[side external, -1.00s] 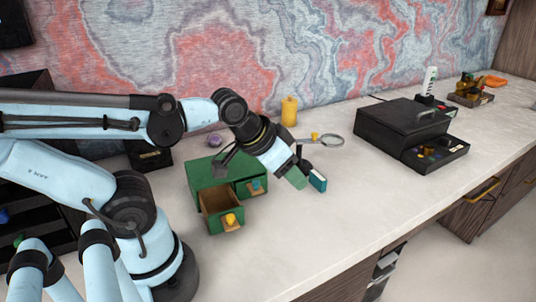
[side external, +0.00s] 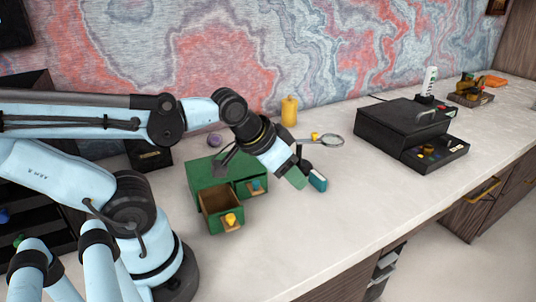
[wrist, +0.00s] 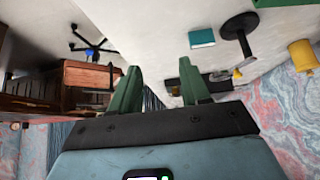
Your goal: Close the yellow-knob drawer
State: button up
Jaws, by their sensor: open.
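A green drawer cabinet (side external: 205,168) stands on the pale desk in the side external view. Its yellow-knob drawer (side external: 210,202) at the front left is pulled well out and looks empty inside, with the yellow knob (side external: 231,218) on its front. The other drawer, with a teal knob (side external: 256,186), is out only a little. My gripper (side external: 299,183) is to the right of the cabinet, tilted down, apart from both drawers. In the wrist view its green fingers (wrist: 160,75) are spread with nothing between them. The yellow-knob drawer is not visible in the wrist view.
A teal block (side external: 318,181) is close beside my gripper. A magnifier on a stand (side external: 331,140) and a yellow bottle (side external: 289,112) are behind. A black box with an open tray (side external: 400,125) stands farther right. Desk space in front of the cabinet is clear.

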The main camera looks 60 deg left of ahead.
jog(key=shift+d, duration=0.1)
jog(key=shift+c, duration=1.4)
jog(key=s+d+m+g, duration=0.1)
jog(key=d+m, duration=0.1)
jog(key=m, duration=0.1)
jog(key=s+d+m+g, duration=0.1)
jog(key=s+m+g, duration=0.1)
jog(key=s+d+m+g, duration=0.1)
jog(key=d+m+g, duration=0.1)
jog(key=m, duration=0.1)
jog(key=shift+s+d+m+y, duration=0.3)
jog(key=shift+s+d+y, duration=0.05)
jog(key=shift+y, duration=0.05)
grip_shut()
jog(key=s+d+r+m+g+y, duration=0.25)
jog(key=s+m+y, duration=0.2)
jog(key=m, duration=0.25)
jog(key=shift+g+h, duration=0.25)
jog(key=shift+h, duration=0.2)
jog(key=shift+s+a+f, duration=0.35)
jog(key=shift+a+f, duration=0.95)
jog(key=shift+f, duration=0.15)
jog(key=shift+s+a+f, duration=0.3)
jog(key=shift+a+f, duration=1.05)
jog(key=shift+f, duration=0.15)
jog(key=shift+s+a+f, duration=0.35)
jog(key=shift+a+f, duration=0.95)
jog(key=shift+f, duration=0.15)
